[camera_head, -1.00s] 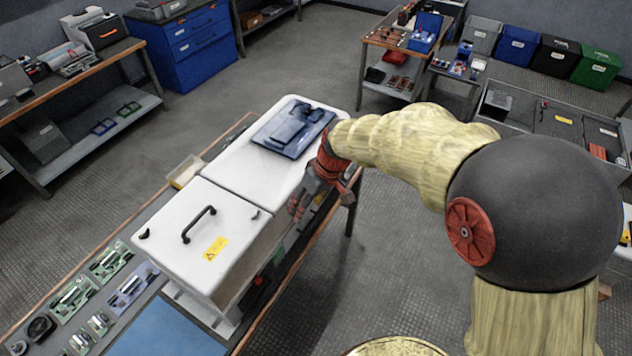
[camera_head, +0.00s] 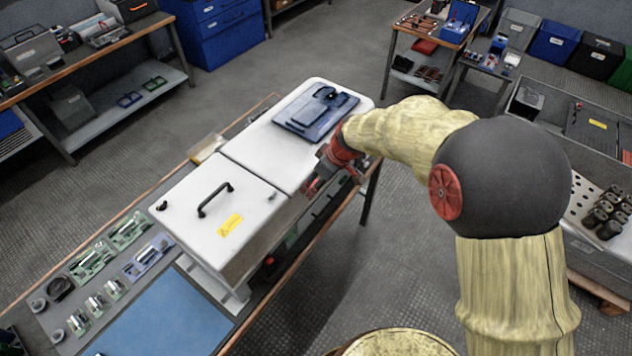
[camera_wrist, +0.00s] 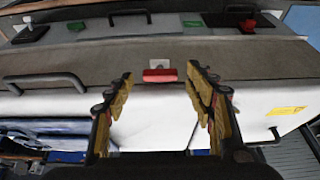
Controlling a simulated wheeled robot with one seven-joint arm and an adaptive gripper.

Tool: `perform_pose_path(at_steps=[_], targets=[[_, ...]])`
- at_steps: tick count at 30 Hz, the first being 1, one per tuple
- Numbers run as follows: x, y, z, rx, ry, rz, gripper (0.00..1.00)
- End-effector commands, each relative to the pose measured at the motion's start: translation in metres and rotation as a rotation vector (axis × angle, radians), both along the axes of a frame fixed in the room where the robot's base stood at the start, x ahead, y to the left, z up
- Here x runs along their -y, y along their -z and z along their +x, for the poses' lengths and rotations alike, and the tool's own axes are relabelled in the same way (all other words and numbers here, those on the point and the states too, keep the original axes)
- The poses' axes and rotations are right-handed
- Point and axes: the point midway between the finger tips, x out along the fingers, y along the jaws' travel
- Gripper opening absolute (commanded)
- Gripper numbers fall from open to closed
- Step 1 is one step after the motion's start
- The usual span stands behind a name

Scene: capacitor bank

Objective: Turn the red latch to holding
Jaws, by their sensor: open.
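The red latch (camera_wrist: 160,75) is a short red bar lying level in the wrist view, under a small pale plate on the cabinet's grey-brown front. My gripper (camera_wrist: 158,92) is open, its two yellow-padded fingers on either side of the latch in the picture, with nothing between the pads. I cannot tell how far the fingertips are from the latch. In the head view my gripper (camera_head: 312,187) is at the near side of the white cabinet (camera_head: 190,215), close to the seam between its two lids. The latch cannot be made out there.
A red knob (camera_wrist: 248,25) and a green part (camera_wrist: 76,27) show at the upper edge of the wrist view. A black handle (camera_head: 215,199) and yellow label (camera_head: 230,225) are on the cabinet lid. A blue mat (camera_head: 165,318) lies in front. Floor right of the bench is clear.

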Motion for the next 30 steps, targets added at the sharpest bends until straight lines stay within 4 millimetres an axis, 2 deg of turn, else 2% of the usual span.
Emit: perform_pose_path(at_steps=[11, 30], targets=[[-0.0016, 0.0046, 0.0015, 0.001, 0.0, 0.0, 0.53], [-0.0015, 0.0045, 0.0014, 0.001, 0.0, -0.001, 0.17]])
